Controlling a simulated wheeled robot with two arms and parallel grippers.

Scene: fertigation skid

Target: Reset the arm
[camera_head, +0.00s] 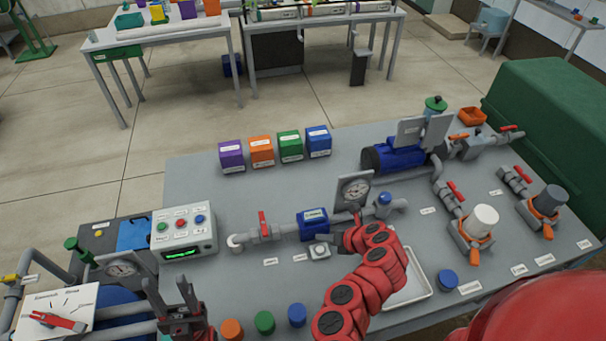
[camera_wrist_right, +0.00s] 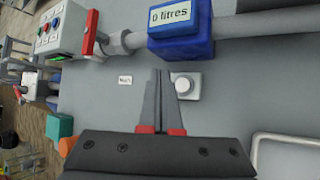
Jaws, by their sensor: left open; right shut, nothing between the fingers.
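My right arm is red and reaches over the grey bench in the head view. Its gripper (camera_head: 330,239) is partly hidden by the arm there. In the right wrist view its two grey fingers (camera_wrist_right: 161,75) are together with nothing between them. The fingertips appear beside a round pale button (camera_wrist_right: 186,86), between it and a small label; I cannot tell whether they touch anything. The button also shows in the head view (camera_head: 320,251). Just behind it is a blue meter (camera_wrist_right: 180,32) reading "0 litres". My left gripper (camera_head: 168,286) is open and empty at the lower left.
A grey control box (camera_head: 184,232) with coloured buttons stands left of the pipe with a red-handled valve (camera_head: 263,226). Several coloured boxes (camera_head: 261,152) stand farther back.

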